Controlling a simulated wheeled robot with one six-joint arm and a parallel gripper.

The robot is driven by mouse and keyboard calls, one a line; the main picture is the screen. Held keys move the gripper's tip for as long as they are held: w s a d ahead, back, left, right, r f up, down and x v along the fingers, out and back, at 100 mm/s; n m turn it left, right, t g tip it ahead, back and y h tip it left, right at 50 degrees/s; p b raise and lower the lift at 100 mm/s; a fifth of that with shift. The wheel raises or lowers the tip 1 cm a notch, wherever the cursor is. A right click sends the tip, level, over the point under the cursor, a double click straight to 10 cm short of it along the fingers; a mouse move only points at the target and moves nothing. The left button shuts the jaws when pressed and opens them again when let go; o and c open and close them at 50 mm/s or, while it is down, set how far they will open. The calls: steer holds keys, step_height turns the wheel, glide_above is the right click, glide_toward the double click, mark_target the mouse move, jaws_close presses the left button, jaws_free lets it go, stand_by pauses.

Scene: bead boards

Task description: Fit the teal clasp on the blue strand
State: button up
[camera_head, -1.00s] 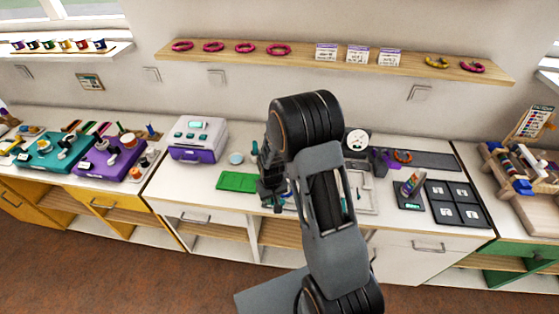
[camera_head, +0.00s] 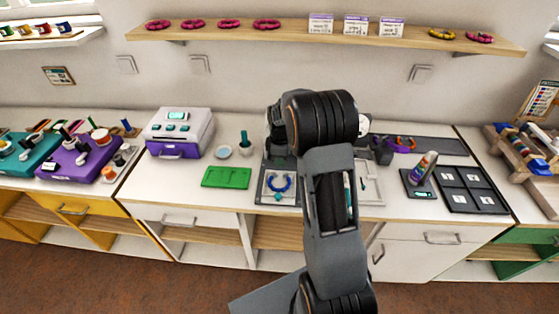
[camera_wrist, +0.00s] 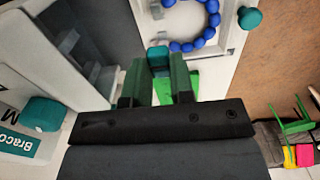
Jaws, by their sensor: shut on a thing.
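My gripper (camera_wrist: 158,82) is shut on a small teal block, which looks like the teal clasp (camera_wrist: 158,56), held between the fingertips in the wrist view. The blue strand (camera_wrist: 196,42) is a curve of round blue beads on a pale tray, beyond the held block in the wrist view. In the head view the strand (camera_head: 279,187) lies left of my arm. A separate teal piece (camera_wrist: 250,18) is near the strand; it also shows at its front end in the head view (camera_head: 278,197). My arm hides the fingertips in the head view.
A green mat (camera_head: 226,177) lies left of the strand tray. A small dish (camera_head: 223,152), a teal-topped pot (camera_head: 246,150) and a grey-purple machine (camera_head: 180,132) stand behind it. A dark tray with squares (camera_head: 472,190) lies right. A shelf (camera_head: 300,37) runs above.

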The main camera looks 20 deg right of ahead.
steer(key=shift+f+b, duration=1.85)
steer(key=shift+f, duration=1)
steer(key=o, duration=1.3)
steer(key=shift+r, duration=0.1)
steer(key=shift+r+p, duration=2.45)
steer(key=shift+r, duration=1)
